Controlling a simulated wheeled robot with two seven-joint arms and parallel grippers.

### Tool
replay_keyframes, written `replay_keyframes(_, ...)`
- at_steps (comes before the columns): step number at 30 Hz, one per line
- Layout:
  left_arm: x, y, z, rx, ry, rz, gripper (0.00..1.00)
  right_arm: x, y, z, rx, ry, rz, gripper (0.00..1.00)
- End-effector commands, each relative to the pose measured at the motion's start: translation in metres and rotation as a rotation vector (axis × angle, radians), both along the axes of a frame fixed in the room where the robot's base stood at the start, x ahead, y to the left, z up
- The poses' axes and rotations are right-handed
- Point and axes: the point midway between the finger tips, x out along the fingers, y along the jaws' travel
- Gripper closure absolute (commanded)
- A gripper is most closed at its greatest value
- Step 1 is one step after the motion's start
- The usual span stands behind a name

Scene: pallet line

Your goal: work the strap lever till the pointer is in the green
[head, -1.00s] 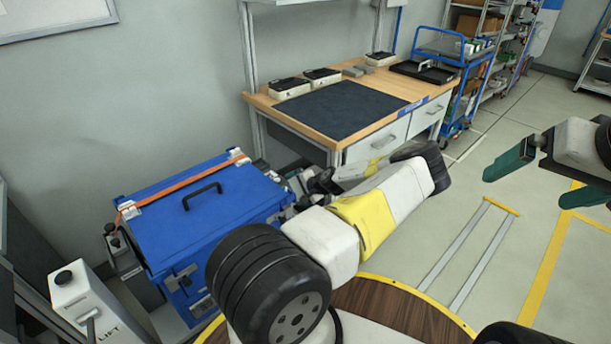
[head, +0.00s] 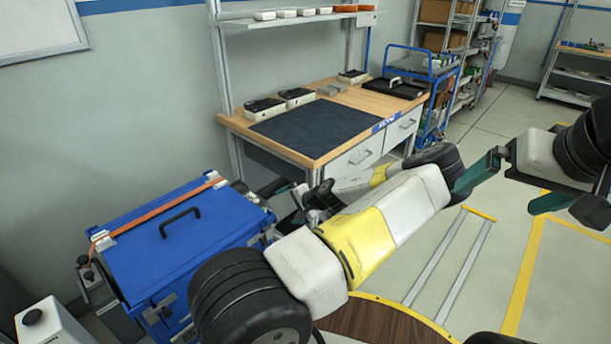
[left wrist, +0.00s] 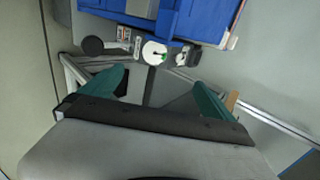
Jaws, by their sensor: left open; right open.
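The blue case (head: 170,255) stands at the left in the head view, with an orange strap (head: 150,209) across its lid. In the left wrist view, a round white dial (left wrist: 154,52) with a small green mark sits below the blue case (left wrist: 215,18). I cannot read its pointer. A grey and black fitting (left wrist: 187,56) is beside the dial; I cannot tell whether it is the strap lever. My left gripper (left wrist: 160,82) is open and empty, its green fingers apart and short of the dial. My right gripper (head: 512,188) is open and empty over the floor at the right.
A workbench (head: 300,150) with a dark mat stands behind my left arm. A blue cart (head: 432,95) is beyond it. A white post with a black knob (head: 45,325) stands at the lower left.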

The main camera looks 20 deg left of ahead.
Motion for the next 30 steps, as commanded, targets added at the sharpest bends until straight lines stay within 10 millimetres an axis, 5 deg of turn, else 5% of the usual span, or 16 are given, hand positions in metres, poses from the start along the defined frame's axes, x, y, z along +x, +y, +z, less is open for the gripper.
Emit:
replay_keyframes(9, -0.013, -0.01, 0.009, -0.105, -0.01, 0.082, 0.0, 0.0, 0.0, 0.0, 0.0, 0.0, 0.0, 0.0)
replay_keyframes(17, -0.046, -0.059, 0.045, -0.429, -0.021, 0.273, 0.0, 0.0, 0.0, 0.0, 0.0, 0.0, 0.0, 0.0)
replay_keyframes(23, -0.066, -0.106, 0.096, -0.671, -0.027, 0.353, 0.0, 0.0, 0.0, 0.0, 0.0, 0.0, 0.0, 0.0)
replay_keyframes(30, -0.091, -0.155, 0.181, -0.919, -0.043, 0.366, 0.0, 0.0, 0.0, 0.0, 0.0, 0.0, 0.0, 0.0)
